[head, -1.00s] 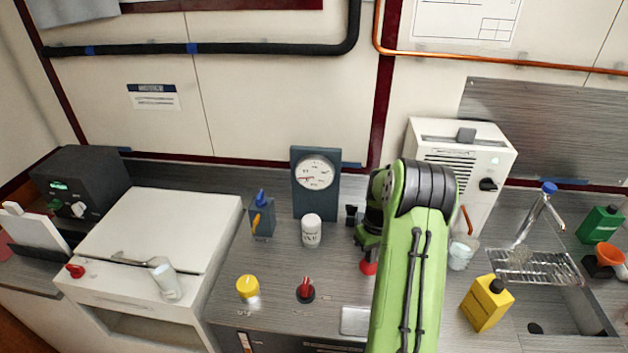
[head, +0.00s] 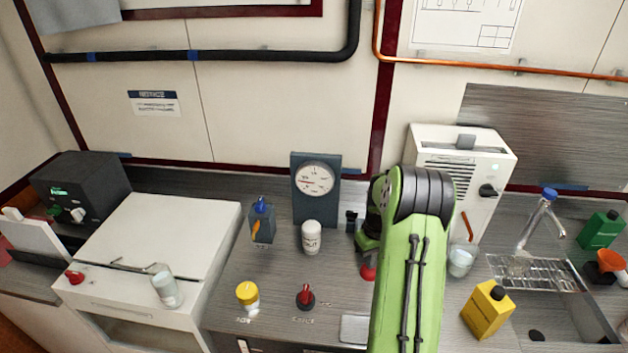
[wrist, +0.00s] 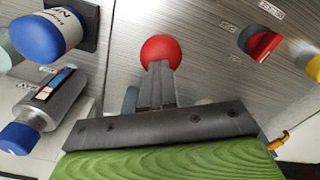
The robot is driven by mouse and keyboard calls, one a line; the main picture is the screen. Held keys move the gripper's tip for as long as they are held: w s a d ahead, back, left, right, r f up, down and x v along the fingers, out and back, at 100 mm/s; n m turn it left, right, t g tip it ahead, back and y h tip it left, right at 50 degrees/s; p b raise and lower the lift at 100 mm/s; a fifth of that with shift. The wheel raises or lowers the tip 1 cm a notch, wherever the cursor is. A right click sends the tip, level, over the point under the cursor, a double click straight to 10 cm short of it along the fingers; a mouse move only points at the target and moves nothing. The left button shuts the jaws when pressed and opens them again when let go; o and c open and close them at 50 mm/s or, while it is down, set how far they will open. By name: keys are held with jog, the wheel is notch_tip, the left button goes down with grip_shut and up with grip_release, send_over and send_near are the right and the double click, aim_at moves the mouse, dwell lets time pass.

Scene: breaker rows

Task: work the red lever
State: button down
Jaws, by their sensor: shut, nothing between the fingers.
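In the wrist view a round red knob (wrist: 160,50) stands just beyond the tips of my gripper (wrist: 158,72). The fingers are shut, with nothing between them. Whether they touch the knob I cannot tell. In the head view a red piece (head: 368,272) shows beside my green arm, probably the same knob; the arm hides part of it and my fingertips. A second red handle (head: 305,294) stands on a round black base on the counter, left of the arm. Which of the two is the red lever, the pictures do not settle.
A yellow can (head: 487,309) and a glass (head: 461,261) stand right.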

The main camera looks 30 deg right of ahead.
jog(key=shift+r+p, duration=1.65)
jog(key=shift+r, duration=1.15)
jog(key=shift+f, duration=0.1)
jog(key=shift+f, duration=0.1)
jog(key=shift+f+b, duration=3.35)
jog(key=shift+f, duration=0.75)
jog(key=shift+r+p, duration=2.95)
jog(key=shift+r, duration=1.25)
jog(key=shift+f, duration=0.1)
jog(key=shift+f+b, duration=2.05)
jog(key=shift+f, duration=0.45)
jog(key=shift+r+p, duration=1.9)
jog(key=shift+r, duration=0.7)
